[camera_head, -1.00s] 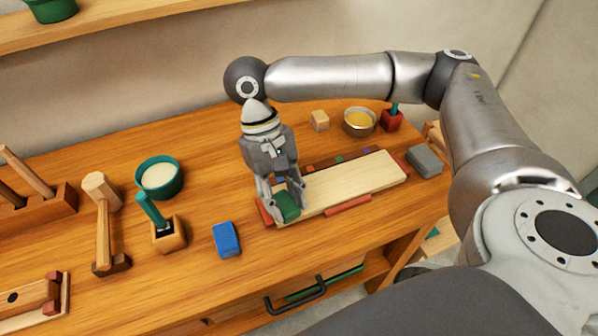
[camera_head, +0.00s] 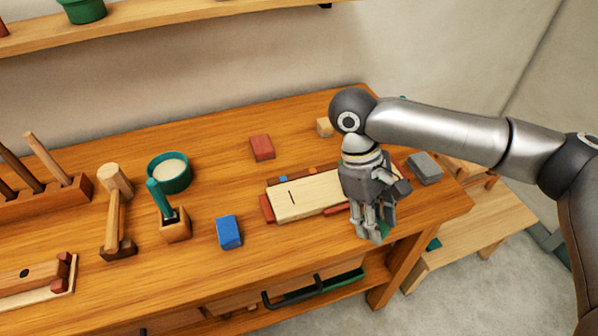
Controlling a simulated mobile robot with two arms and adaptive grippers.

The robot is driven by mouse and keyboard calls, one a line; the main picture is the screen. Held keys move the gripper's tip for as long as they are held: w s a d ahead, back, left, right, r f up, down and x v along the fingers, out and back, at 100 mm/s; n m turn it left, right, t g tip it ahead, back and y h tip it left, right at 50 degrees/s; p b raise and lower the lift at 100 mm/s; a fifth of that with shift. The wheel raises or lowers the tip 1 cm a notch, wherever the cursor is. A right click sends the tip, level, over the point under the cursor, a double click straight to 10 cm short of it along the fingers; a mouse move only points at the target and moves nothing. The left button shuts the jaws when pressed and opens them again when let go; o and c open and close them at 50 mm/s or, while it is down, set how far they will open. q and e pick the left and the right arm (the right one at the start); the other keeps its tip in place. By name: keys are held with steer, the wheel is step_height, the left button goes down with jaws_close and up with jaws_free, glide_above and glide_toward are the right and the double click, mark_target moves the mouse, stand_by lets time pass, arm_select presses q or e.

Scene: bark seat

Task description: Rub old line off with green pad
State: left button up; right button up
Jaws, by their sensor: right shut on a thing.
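The pale wooden board (camera_head: 312,197) lies on the bench, with a short dark line (camera_head: 292,197) on its left part. My right gripper (camera_head: 376,232) points down at the board's right part, towards its front edge, and hides that part. It is shut on the green pad (camera_head: 387,227), of which only a small piece shows behind the fingers. I cannot tell whether the pad touches anything below. My left gripper is not in view.
A blue block (camera_head: 228,232) and a brush in a wooden holder (camera_head: 174,226) stand left of the board. A teal bowl (camera_head: 169,173), a wooden mallet (camera_head: 115,220), a red block (camera_head: 262,147) and a grey block (camera_head: 425,167) are around. Bench front is clear.

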steer(key=w+a+r+n+t+y+b, duration=0.15)
steer(key=w+a+n+t, duration=0.4)
steer(key=n, duration=0.95)
steer(key=w+a+n+t+y+b, duration=0.1)
steer(key=w+a+n+t+y, duration=0.15)
steer(key=w+a+n, duration=0.7)
steer(key=s+f+n+b, duration=0.1)
steer(key=f+n+b, duration=0.1)
steer(key=s+f+n+b, duration=0.1)
steer(key=n+b, duration=0.1)
steer(key=s+f+n+b, duration=0.1)
steer(key=f+n+b, duration=0.1)
steer(key=shift+s+a+f+y, duration=0.1)
steer(key=shift+s+f+y, duration=0.2)
steer(key=shift+y, duration=0.1)
steer(key=shift+b, duration=0.3)
steer(key=shift+f+g, duration=0.3)
steer(key=shift+f, duration=0.2)
